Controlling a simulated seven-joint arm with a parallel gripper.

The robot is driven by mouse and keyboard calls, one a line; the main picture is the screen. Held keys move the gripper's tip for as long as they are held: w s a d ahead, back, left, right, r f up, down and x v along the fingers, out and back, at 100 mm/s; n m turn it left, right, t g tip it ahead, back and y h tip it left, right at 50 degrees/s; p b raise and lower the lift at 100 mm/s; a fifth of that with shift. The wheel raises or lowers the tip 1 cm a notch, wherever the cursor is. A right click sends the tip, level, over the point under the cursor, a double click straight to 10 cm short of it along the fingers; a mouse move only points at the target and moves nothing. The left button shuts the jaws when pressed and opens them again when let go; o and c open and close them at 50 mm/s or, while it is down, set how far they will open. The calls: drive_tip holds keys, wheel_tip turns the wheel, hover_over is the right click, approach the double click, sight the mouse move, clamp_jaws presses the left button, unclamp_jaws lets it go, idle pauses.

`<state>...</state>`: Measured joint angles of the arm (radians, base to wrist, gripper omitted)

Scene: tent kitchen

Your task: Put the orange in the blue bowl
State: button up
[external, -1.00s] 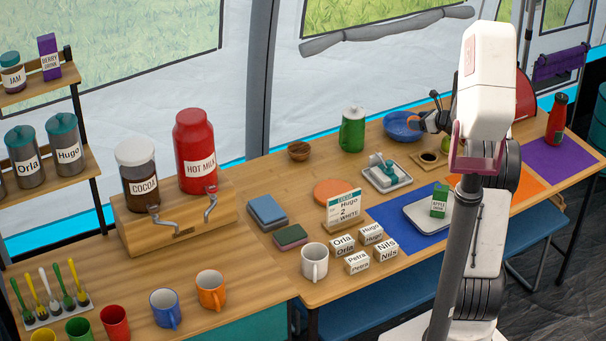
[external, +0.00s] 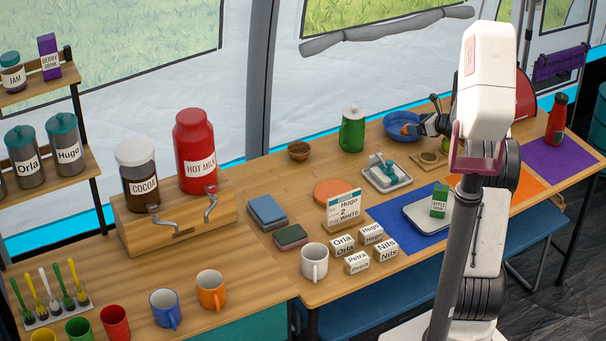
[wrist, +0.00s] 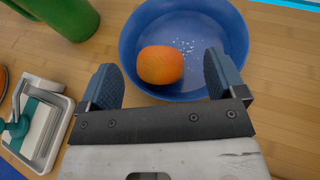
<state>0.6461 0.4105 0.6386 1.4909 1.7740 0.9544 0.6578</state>
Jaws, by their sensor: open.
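The orange (wrist: 160,65) lies inside the blue bowl (wrist: 232,32), towards its left side in the wrist view. My gripper (wrist: 163,80) is open, with its fingers apart on either side of the orange and a gap on each side. The fingertips overlap the near part of the bowl in this view; their exact height above it is hard to tell. In the external view the blue bowl (external: 396,120) stands at the back of the table, with my gripper (external: 412,129) at its right edge.
A green canister (external: 352,132) stands left of the bowl. A tray with a teal-handled tool (external: 385,172) and a small wooden stand (external: 428,160) are in front. A red bottle (external: 557,120) is far right. Bare table lies right of the bowl in the wrist view.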

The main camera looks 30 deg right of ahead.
drive_tip(key=shift+r, duration=0.15)
drive_tip(key=v, duration=1.2)
drive_tip(key=shift+a, duration=0.1)
idle(0.5)
